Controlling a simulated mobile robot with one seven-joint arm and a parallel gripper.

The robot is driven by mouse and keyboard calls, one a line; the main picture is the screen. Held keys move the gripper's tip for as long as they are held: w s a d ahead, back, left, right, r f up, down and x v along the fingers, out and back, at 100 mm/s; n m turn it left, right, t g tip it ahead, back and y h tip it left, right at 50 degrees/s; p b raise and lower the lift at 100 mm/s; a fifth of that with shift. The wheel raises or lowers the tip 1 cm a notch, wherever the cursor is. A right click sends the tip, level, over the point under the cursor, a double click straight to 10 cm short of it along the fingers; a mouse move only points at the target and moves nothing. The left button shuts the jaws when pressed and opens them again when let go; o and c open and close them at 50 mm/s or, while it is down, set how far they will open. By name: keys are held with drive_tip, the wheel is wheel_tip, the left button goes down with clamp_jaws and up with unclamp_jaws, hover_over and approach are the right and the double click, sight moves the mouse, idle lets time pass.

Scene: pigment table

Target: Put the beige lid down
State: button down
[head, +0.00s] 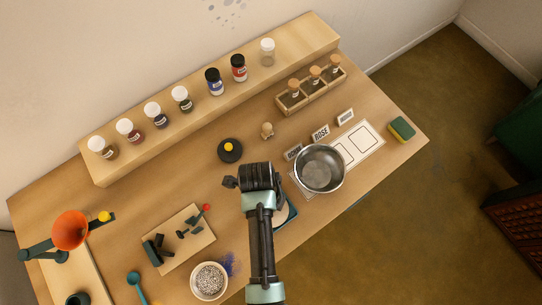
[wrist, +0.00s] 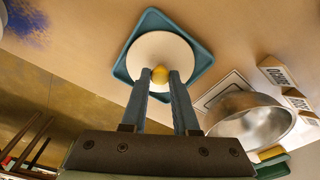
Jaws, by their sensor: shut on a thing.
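The beige lid (wrist: 160,47) is a pale round disc with a yellow ball knob (wrist: 160,75), seen in the wrist view. My gripper (wrist: 161,78) is shut on the knob, one finger on each side. The lid shows over a teal square tray (wrist: 148,18), whose corners stick out around it. Whether the lid touches the tray or hangs just above it, I cannot tell.
A metal bowl (head: 320,168) stands close to the right, on a white card with printed frames. A dark lid with a yellow knob (head: 230,151) lies behind my wrist. A speckled bowl (head: 209,281) and a board with dark pieces (head: 178,238) are to the left.

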drive_tip(key=shift+f, duration=0.15)
drive_tip(key=c, duration=0.7)
unclamp_jaws()
